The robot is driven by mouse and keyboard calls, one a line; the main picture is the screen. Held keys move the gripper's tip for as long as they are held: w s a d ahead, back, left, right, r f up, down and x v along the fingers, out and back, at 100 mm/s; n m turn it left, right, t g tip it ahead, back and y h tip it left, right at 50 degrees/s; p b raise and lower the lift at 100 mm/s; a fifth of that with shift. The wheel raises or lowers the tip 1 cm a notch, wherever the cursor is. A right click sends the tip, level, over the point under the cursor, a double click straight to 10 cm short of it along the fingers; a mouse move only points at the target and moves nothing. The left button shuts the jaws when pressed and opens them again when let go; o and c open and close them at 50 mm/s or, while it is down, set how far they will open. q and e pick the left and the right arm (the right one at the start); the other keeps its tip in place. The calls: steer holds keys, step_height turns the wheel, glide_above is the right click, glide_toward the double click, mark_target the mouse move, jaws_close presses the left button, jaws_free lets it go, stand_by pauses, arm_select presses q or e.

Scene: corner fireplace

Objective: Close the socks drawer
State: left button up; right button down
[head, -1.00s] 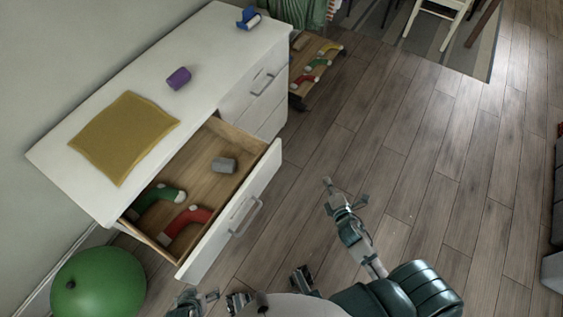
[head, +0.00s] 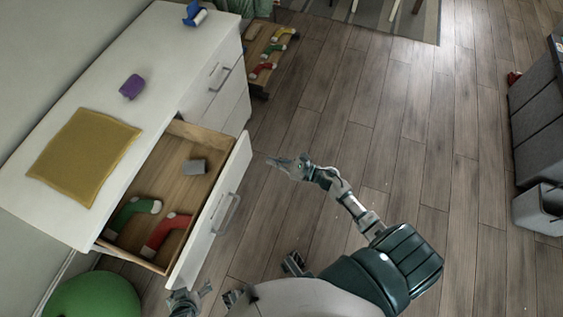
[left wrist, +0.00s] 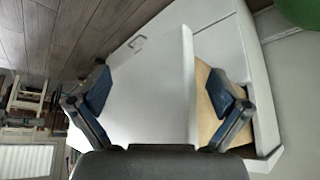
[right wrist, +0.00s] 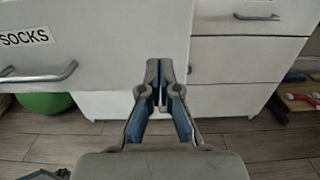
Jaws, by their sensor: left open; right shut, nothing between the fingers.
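The socks drawer (head: 215,215) is pulled out of the white dresser. It holds a green sock (head: 133,210), a red sock (head: 165,230) and a grey cylinder (head: 194,167). Its white front carries a bar handle and, in the right wrist view, a SOCKS label (right wrist: 24,38). My right gripper (head: 278,162) is shut and empty, in front of the drawer front near its far end; it also shows in the right wrist view (right wrist: 160,75). My left gripper (head: 190,296) is open by the drawer's near end. In the left wrist view, the drawer front's edge lies between its fingers (left wrist: 161,92).
The dresser top (head: 165,65) bears a yellow cloth (head: 84,155), a purple object (head: 132,87) and a blue item (head: 195,14). A green ball (head: 92,300) lies at lower left.

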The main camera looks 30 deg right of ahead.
mark_target(245, 152)
steer(key=x, duration=0.8)
